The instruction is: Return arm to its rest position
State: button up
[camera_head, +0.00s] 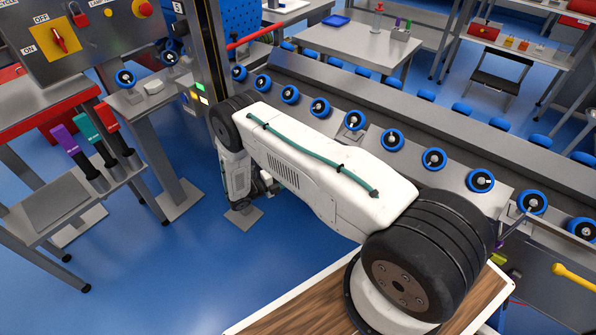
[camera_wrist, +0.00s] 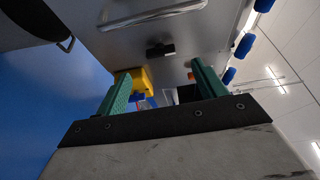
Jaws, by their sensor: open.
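My white arm with dark ribbed joints and a green cable stretches across the head view, from the wooden-topped base at the lower right to the upper left. Its far end bends down beside a grey column. My gripper is not clearly visible there, hidden behind or below the arm. In the wrist view my gripper (camera_wrist: 162,82) shows two green fingers set well apart, open, with nothing held between them. A yellow part (camera_wrist: 145,80) shows beyond the left finger; I cannot tell what it belongs to.
A conveyor with blue-rimmed rollers (camera_head: 434,158) runs along the arm's right side. A control panel (camera_head: 80,40) and a stand with coloured-handled tools (camera_head: 80,148) are at left. A grey table (camera_head: 355,42) stands behind. Blue floor (camera_head: 185,255) is clear at lower left.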

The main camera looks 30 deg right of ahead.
jog(key=shift+a, duration=0.35)
dwell(0.3)
